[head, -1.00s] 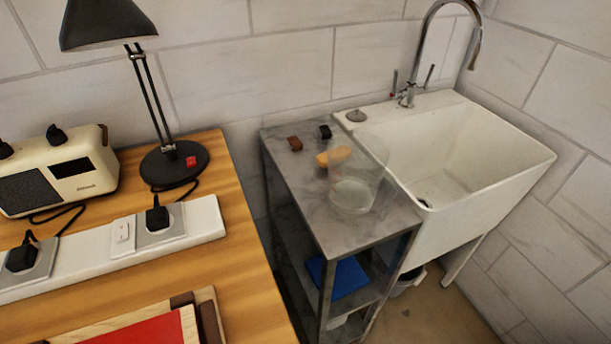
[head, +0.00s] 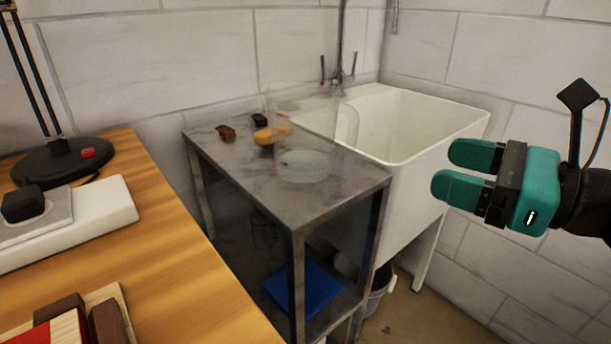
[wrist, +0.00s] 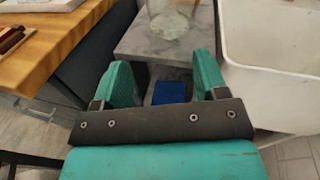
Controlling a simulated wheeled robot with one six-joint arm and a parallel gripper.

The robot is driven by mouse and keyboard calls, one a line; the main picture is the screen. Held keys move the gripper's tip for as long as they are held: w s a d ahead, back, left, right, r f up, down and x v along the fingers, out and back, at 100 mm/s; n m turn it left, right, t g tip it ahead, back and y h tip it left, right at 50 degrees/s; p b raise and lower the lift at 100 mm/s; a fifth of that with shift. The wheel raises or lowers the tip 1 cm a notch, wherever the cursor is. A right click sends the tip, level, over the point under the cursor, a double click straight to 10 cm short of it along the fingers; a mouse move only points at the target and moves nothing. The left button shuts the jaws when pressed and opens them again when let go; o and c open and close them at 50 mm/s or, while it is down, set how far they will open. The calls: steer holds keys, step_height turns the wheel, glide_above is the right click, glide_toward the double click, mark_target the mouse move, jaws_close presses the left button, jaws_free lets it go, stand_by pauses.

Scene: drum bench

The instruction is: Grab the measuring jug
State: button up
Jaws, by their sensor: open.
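The measuring jug (head: 304,166) is clear and see-through, standing on the grey stone top of a metal shelf unit (head: 340,190). Its outline is faint and its base shows most clearly. My gripper (head: 440,170), with teal fingers, is in front of the sink, to the right of the jug and apart from it. In the wrist view the fingers (wrist: 165,82) are spread with nothing between them. The jug's lower part (wrist: 170,22) shows beyond the fingertips at the top edge, and its upper part is cut off there.
An orange-tan object (head: 272,134), a brown piece (head: 226,132) and a black piece (head: 260,120) lie behind the jug. The white sink (head: 440,130) adjoins the shelf's right side. The wooden bench (head: 170,240) is at left. A blue item (head: 302,287) lies on the lower shelf.

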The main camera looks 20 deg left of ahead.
steer(key=w+m, duration=0.1)
steer(key=m, duration=0.1)
steer(key=p, duration=0.9)
glide_toward(355, 138)
steer(key=shift+t, duration=0.4)
steer(key=x, duration=0.6)
steer(key=shift+w+a, duration=0.1)
steer(key=shift+a, duration=0.25)
steer(key=x, duration=0.5)
steer(key=shift+a+f+p, duration=0.2)
steer(key=shift+a+p, duration=0.15)
steer(key=shift+a, duration=0.05)
jaws_close()
